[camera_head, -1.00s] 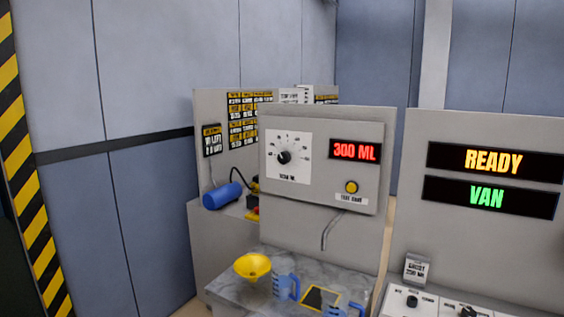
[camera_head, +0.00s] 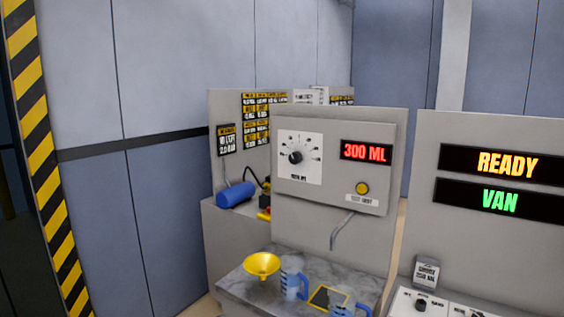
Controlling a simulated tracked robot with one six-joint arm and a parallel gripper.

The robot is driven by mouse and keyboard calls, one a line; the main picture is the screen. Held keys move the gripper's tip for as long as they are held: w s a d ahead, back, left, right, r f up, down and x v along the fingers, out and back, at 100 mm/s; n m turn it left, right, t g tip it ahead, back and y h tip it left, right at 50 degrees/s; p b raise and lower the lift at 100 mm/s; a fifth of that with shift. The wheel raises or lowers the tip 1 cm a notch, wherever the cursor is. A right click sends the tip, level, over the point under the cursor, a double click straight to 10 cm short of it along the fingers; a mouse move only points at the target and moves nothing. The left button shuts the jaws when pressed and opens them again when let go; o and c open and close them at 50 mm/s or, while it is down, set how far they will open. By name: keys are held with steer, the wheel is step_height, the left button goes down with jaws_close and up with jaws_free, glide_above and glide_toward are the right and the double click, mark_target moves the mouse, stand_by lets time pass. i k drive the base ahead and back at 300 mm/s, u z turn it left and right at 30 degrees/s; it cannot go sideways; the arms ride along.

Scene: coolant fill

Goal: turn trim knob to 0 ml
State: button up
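The trim knob (camera_head: 295,157) is a small black dial on a white scale plate (camera_head: 313,172), on the left of a grey panel (camera_head: 330,185). The scale numbers are too small to read, and I cannot tell exactly where the knob points. A red display (camera_head: 366,152) to its right reads 300 ML. A yellow button (camera_head: 362,188) sits below the display. My gripper is not in view.
A grey counter (camera_head: 240,292) below the panel holds a yellow funnel (camera_head: 262,265) and blue-handled jugs (camera_head: 292,278). A bent spout (camera_head: 341,230) hangs above it. A blue cylinder (camera_head: 236,195) lies on the left bench. At right, displays read READY (camera_head: 507,163) and VAN (camera_head: 500,200).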

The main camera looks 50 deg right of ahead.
mark_target(295, 157)
steer(key=u, duration=0.05)
steer(key=i, duration=1)
steer(key=z, duration=0.05)
